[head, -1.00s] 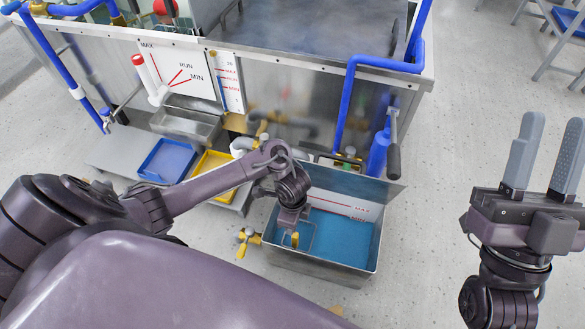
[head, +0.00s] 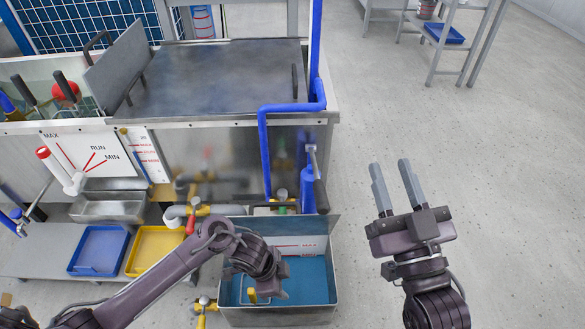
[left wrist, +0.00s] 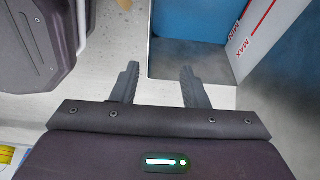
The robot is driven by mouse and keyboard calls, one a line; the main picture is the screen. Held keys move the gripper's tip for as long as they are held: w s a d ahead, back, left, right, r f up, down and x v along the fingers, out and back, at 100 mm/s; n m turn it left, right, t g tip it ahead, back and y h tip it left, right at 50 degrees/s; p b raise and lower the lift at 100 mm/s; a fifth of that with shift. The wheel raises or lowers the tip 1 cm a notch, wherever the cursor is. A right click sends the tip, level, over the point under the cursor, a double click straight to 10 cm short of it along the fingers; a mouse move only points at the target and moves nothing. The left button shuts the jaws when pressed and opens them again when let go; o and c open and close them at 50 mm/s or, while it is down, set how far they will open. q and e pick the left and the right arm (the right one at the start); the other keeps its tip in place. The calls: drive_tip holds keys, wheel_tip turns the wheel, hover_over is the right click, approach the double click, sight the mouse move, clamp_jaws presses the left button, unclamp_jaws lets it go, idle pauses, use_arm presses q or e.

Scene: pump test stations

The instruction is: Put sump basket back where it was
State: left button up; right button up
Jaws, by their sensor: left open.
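The steel sump tank (head: 335,262), holding blue liquid, stands on the floor in front of the bench. My left gripper (left wrist: 160,68) is open with nothing between its fingers; in the head view its wrist hangs over the tank's left part and hides the fingertips. In the left wrist view the fingers show against the floor beside the tank wall. A yellow handle-like part (head: 251,296) and a thin frame show below that wrist; I cannot tell whether they are the sump basket. My right gripper (head: 390,163) is open and empty over the floor at the right.
A blue tray (head: 98,250) and a yellow tray (head: 154,250) lie on the low shelf left of the tank. A blue pipe (head: 264,150) runs down behind the tank. A yellow-handled valve (head: 202,306) is at its left.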

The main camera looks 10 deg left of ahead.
use_arm(q)
drive_tip(key=d+r+n+t+h, duration=0.2)
drive_tip(key=d+r+t+h, duration=0.45)
drive_tip(key=d+r, duration=1)
drive_tip(key=w+a+r+n+t, duration=0.1)
drive_tip(key=a+r+n+t, duration=0.3)
drive_tip(key=r, duration=0.8)
drive_tip(key=w+a+r+n+t, duration=0.2)
drive_tip(key=a+r+n+t, duration=0.2)
drive_tip(key=a+r+t, duration=0.4)
wheel_tip(320, 180, up, 4)
drive_tip(key=shift+a+r+t+y, duration=0.2)
drive_tip(key=shift+a+t+y, duration=0.1)
drive_tip(key=shift+t+y, duration=0.15)
drive_tip(key=shift+w, duration=0.1)
